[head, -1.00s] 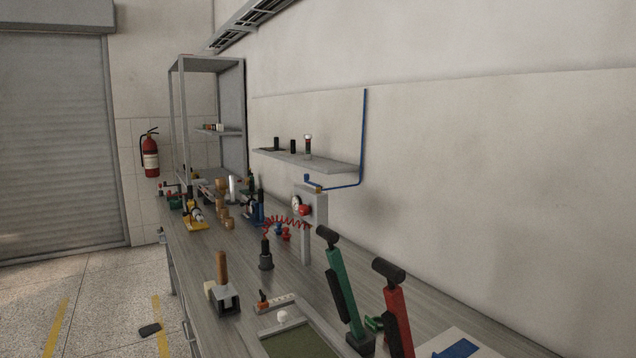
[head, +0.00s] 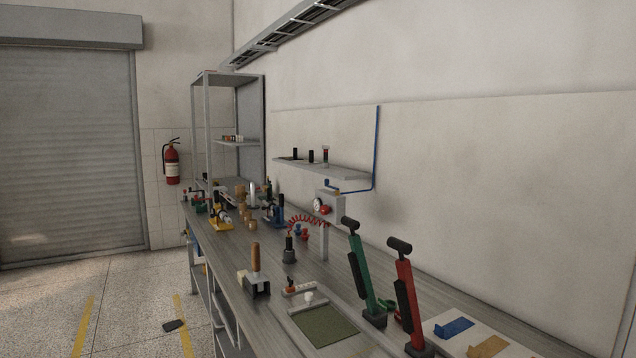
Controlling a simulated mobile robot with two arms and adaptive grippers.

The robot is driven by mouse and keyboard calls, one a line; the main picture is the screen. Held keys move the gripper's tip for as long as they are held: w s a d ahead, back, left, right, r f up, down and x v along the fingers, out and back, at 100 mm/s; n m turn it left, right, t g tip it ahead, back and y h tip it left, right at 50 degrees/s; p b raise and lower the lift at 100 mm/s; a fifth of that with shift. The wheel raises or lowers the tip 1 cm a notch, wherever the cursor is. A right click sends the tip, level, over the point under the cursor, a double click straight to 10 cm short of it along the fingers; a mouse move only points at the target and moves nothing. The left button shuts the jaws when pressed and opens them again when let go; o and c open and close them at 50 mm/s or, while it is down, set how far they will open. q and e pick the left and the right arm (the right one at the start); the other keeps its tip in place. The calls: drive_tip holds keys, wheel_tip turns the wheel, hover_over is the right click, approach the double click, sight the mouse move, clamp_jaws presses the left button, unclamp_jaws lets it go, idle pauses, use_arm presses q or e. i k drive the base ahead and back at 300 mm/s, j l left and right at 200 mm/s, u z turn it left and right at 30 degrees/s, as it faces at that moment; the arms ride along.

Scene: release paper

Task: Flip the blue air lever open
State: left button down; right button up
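A thin blue pipe (head: 377,150) runs down the wall and bends left below the wall shelf. At its left end is a small blue piece (head: 328,184), possibly the blue air lever; it is too small to tell whether it is open or shut. Just below it stands a grey post-mounted box (head: 331,205) with a round gauge (head: 317,205) and a red knob (head: 324,210). A coiled red hose (head: 305,220) hangs to its left. Neither of my grippers is in view.
The long grey bench (head: 250,315) runs along the wall. Green (head: 362,270) and red (head: 407,290) upright tools stand at its near right. The floor left of the bench is mostly clear.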

sight(326, 181)
drive_tip(key=z, duration=0.55)
drive_tip(key=i+j+z, duration=0.15)
drive_tip(key=j+z, duration=0.2)
drive_tip(key=i+j+z, duration=0.1)
drive_tip(key=j+z, duration=0.85)
drive_tip(key=j, duration=1.2)
drive_tip(key=j+z, duration=0.25)
drive_tip(key=j, duration=1.85)
drive_tip(key=k+j, duration=0.15)
drive_tip(key=j, duration=0.45)
